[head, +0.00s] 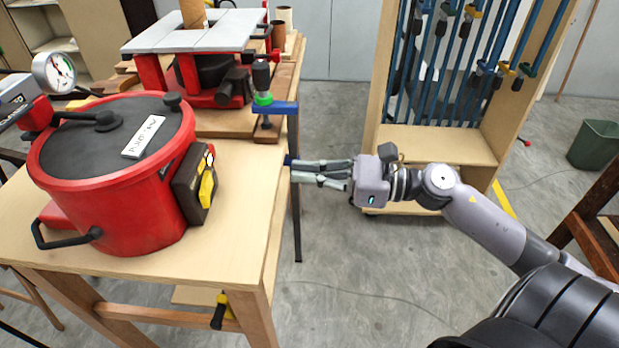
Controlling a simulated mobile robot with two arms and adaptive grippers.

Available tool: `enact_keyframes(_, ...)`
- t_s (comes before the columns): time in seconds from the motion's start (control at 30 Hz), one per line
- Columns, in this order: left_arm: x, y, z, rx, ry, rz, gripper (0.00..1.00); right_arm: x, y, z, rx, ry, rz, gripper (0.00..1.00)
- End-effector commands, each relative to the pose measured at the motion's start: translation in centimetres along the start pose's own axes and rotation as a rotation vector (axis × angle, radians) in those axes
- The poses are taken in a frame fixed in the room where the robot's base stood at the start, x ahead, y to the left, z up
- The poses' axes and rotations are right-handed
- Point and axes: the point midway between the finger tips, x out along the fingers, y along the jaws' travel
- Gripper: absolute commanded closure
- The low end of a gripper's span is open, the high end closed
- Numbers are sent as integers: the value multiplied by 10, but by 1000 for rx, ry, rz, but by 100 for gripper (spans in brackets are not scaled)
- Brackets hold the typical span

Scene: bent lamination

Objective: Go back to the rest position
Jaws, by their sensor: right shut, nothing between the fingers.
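My right gripper (322,172) is beside the right edge of the workbench, pointing left, with its arm coming in from the right. Its fingers are shut with nothing between them. The fingertips overlap the bench edge in the picture, near a blue clamp; I cannot tell if they touch. My left gripper is not in view.
A red pressure pot (110,185) with a dark lid and gauge stands on the wooden workbench (240,205). A blue clamp (268,107) grips the bench edge. Behind is a wooden clamp rack (430,142). A green bin (595,145) stands far right. The middle floor is clear.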

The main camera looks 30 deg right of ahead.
Motion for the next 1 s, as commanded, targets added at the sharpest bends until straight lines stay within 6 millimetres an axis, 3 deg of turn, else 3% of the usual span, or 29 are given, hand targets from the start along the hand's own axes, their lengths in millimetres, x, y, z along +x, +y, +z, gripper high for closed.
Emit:
enact_keyframes(0.63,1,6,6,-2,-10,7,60,-5,-1,0,1,-1,0,100)
enact_keyframes(0.73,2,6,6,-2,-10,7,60,-6,-10,-5,46,-9,-26,100)
enact_keyframes(0.87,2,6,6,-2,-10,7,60,-18,-50,-37,281,-61,-150,100)
enact_keyframes(0.97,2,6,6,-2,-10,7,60,-37,-93,-89,576,-129,-304,100)
enact_keyframes(1.0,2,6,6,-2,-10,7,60,-46,-108,-115,701,-161,-370,100)
